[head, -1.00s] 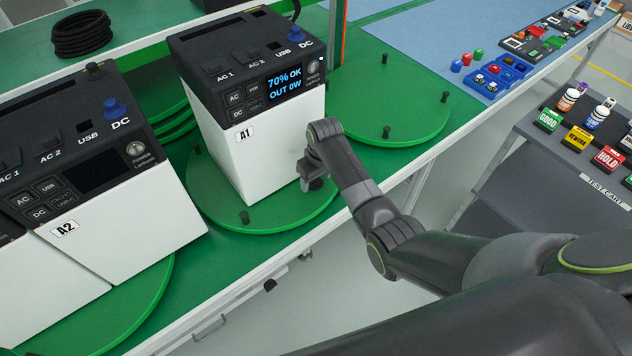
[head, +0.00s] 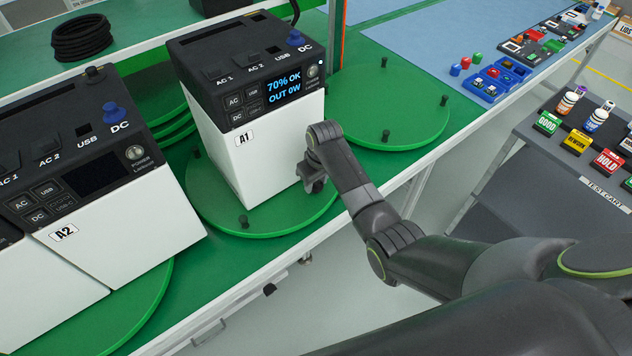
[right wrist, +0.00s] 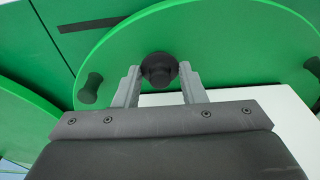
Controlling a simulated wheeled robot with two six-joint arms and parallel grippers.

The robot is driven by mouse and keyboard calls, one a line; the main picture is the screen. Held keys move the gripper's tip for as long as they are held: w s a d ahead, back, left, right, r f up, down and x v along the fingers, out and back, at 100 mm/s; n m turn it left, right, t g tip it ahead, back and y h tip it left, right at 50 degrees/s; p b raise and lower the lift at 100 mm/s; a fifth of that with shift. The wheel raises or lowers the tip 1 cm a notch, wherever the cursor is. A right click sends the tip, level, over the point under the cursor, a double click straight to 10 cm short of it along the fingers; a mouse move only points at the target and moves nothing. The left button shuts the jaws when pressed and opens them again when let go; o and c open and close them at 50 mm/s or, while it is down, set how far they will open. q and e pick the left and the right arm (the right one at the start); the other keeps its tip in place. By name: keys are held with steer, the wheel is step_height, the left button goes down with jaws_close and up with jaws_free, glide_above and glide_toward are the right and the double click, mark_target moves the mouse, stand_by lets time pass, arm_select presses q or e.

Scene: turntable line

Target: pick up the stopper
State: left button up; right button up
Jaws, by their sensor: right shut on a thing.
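My right gripper (right wrist: 160,90) is shut on a small black stopper (right wrist: 159,68) with a round top, seen between its two grey fingertips in the right wrist view. The green turntable (right wrist: 215,45) lies behind it. I cannot tell whether the stopper is seated or clear of the surface. In the head view my right gripper (head: 316,184) is low at the right side of the white power unit A1 (head: 260,155), over the turntable's edge; the held stopper cannot be made out clearly there. My left gripper is not in view.
Other black pegs stand on the turntables, one at the front (head: 243,221) and one on the right disc (head: 385,136). Unit A2 (head: 130,225) stands at left. A dark test cart (head: 545,190) stands at right.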

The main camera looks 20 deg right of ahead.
mark_target(319, 189)
steer(key=shift+s+r, duration=0.1)
steer(key=shift+r, duration=0.05)
steer(key=r, duration=0.2)
steer(key=r+b, duration=0.1)
steer(key=r, duration=0.1)
steer(key=s+r, duration=0.1)
steer(key=r, duration=0.1)
steer(key=shift+d+r, duration=0.1)
steer(key=shift+d, duration=0.1)
steer(key=s+d, duration=0.3)
steer(key=s, duration=0.5)
steer(key=s+d, duration=0.3)
steer(key=s, duration=0.6)
steer(key=shift+s+d, duration=0.15)
steer(key=shift+s, duration=0.1)
